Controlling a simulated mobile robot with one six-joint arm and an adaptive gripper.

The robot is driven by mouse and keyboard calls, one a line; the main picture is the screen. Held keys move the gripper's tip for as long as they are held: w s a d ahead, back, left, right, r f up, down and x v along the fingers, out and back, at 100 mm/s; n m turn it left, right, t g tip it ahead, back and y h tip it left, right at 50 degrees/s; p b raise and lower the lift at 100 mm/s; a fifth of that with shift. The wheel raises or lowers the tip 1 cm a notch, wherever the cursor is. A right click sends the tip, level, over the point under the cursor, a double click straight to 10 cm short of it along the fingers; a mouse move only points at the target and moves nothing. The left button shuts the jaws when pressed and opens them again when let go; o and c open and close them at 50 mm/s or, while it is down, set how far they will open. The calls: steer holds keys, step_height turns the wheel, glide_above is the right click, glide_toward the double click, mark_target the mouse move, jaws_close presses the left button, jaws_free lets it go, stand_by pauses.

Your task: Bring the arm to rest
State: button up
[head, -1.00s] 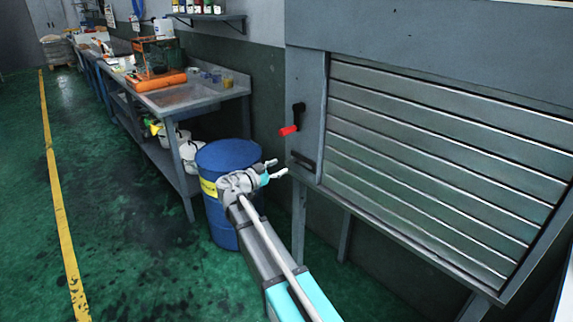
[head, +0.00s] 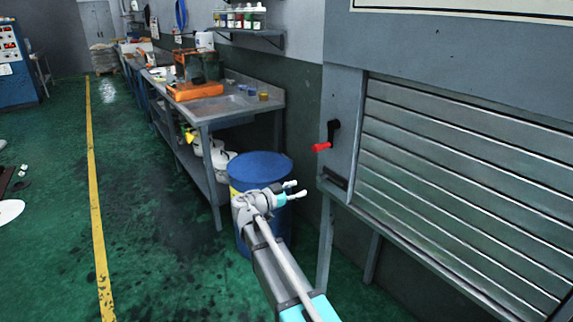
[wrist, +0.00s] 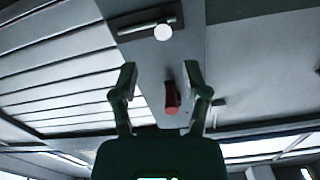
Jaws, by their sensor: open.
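My gripper (head: 291,190) is open and empty at the end of my extended arm. In the head view it is in front of the blue drum's right side, to the left of the grey shutter cabinet (head: 345,95). The red-handled lever (head: 321,147) on the cabinet's side panel is above and right of my gripper, apart from it. In the wrist view my two fingers (wrist: 160,88) stand wide apart, and the red handle (wrist: 171,98) shows between them in the picture. Its distance from the fingers is hard to tell there.
A blue drum (head: 262,166) stands below and behind my gripper. A metal workbench (head: 218,108) with orange equipment (head: 195,91) runs back along the wall. The slatted shutter (head: 460,170) is down at the right. The green floor (head: 150,235) left of the bench is open.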

steer(key=s+d+f+n+g+y, duration=0.5)
steer(key=s+d+f+g, duration=0.1)
steer(key=s+d+f, duration=0.45)
steer(key=s+a+f+n+g+y, duration=0.1)
steer(key=s+f+n+g+y, duration=0.1)
steer(key=s+f+n+y, duration=0.4)
steer(key=s+a+f+n+g+y, duration=0.1)
steer(key=s+f+n+y, duration=0.2)
steer(key=s, duration=0.6)
step_height(320, 180, up, 20)
steer(key=y+p, duration=0.1)
steer(key=p, duration=1.8)
steer(key=shift+w+a, duration=0.15)
steer(key=shift+w, duration=0.1)
